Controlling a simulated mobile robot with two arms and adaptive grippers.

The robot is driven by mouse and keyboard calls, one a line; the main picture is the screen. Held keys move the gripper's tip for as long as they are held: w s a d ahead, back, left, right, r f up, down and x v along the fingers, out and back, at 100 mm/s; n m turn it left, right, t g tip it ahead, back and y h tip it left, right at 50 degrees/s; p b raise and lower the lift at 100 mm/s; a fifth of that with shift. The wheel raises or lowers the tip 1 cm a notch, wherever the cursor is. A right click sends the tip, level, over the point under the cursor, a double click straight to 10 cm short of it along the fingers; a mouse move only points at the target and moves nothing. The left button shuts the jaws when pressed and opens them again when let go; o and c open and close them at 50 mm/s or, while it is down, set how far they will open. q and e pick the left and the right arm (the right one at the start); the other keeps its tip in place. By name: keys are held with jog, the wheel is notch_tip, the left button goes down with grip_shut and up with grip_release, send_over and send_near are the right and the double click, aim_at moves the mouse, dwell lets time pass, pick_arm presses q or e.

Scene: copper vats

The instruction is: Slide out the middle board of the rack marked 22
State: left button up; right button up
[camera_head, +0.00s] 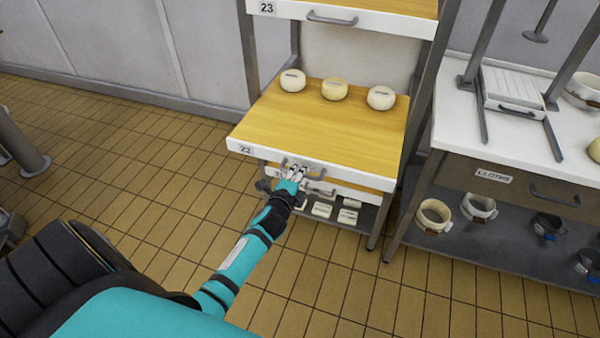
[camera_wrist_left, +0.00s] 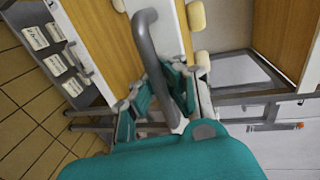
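The rack board marked 22 (camera_head: 300,117) is a wooden board with a white front edge. It stands out past the rack's left post (camera_head: 252,60), further than the board marked 23 above. Three round cream pieces (camera_head: 334,89) rest toward its back. My left gripper (camera_head: 297,173) is at the grey handle on this front edge. In the left wrist view the handle (camera_wrist_left: 147,45) crosses between the fingers (camera_wrist_left: 168,95), which look closed around it; the bar hides part of the contact. My right gripper is not in view.
The board marked 23 (camera_head: 345,14) is above. A lower board with its own handle and a bottom shelf with labelled white blocks (camera_head: 347,216) are beneath. A counter with a cloths drawer (camera_head: 493,177) stands at the right.

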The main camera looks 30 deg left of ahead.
pick_arm(q)
jog(key=o, duration=0.6)
jog(key=v, duration=1.2)
jog(key=s+d+f+n+g+h, duration=0.15)
jog(key=s+f, duration=0.25)
jog(key=f, duration=0.5)
jog(key=s+d+f+n+g, duration=0.3)
jog(key=s+f, duration=0.1)
jog(key=f, duration=0.6)
jog(key=s+d+f+n+g+h, duration=0.15)
jog(key=s+f, duration=0.25)
jog(key=f, duration=0.5)
jog(key=s+d+f+n+g, duration=0.1)
jog(key=s+f+n+g, duration=0.1)
jog(key=s+f, duration=0.3)
jog(key=s+d+f+n+g, duration=0.1)
jog(key=s+f, duration=0.4)
jog(key=s, duration=0.8)
jog(key=s+d+f+n+g, duration=0.1)
jog(key=s+f+n+g, duration=0.2)
jog(key=s, duration=0.6)
notch_tip(320, 180, down, 3)
jog(key=shift+d+f+n+g+h, duration=0.1)
jog(key=shift+d+n+g+h, duration=0.2)
jog(key=shift+g, duration=0.8)
